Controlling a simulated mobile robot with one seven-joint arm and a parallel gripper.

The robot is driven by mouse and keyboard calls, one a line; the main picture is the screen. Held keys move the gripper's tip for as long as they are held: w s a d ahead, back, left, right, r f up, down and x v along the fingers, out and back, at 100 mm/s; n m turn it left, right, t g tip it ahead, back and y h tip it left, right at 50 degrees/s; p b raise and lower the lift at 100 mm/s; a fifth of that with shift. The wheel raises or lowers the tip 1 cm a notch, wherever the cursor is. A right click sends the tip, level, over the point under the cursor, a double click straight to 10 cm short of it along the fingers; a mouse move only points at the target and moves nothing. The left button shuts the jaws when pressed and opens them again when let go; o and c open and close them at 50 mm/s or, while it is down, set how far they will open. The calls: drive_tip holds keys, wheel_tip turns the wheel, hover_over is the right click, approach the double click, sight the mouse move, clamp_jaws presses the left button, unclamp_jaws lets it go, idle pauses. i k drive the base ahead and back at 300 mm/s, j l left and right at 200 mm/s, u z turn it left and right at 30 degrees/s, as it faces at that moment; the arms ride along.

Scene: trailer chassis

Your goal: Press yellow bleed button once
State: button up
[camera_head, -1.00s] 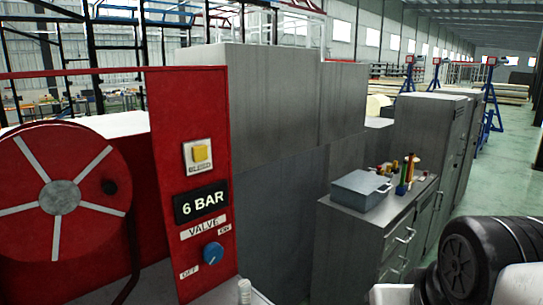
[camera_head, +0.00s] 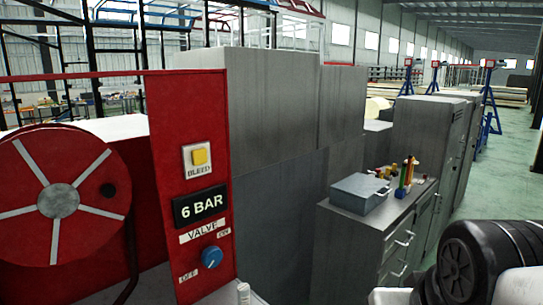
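Under that, a blue valve knob (camera_head: 211,257) sits between OFF and ON labels. A black and white part at the lower right looks like my arm. My gripper's fingers are not in view, and nothing touches the button.
A red hose reel (camera_head: 60,165) stands left of the panel. A grey cabinet (camera_head: 350,235) to the right carries a grey toolbox (camera_head: 360,193) and several coloured items. Tall grey cabinets (camera_head: 250,110) stand behind the panel. Green floor is open at the far right.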

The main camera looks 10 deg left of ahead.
sight(199, 157)
drive_tip(key=u, duration=1.55)
drive_tip(key=i+l, duration=0.15)
drive_tip(key=l, duration=0.2)
drive_tip(key=i+l, duration=0.1)
drive_tip(key=l, duration=0.3)
drive_tip(key=i+l+u, duration=0.1)
drive_tip(key=l, duration=0.25)
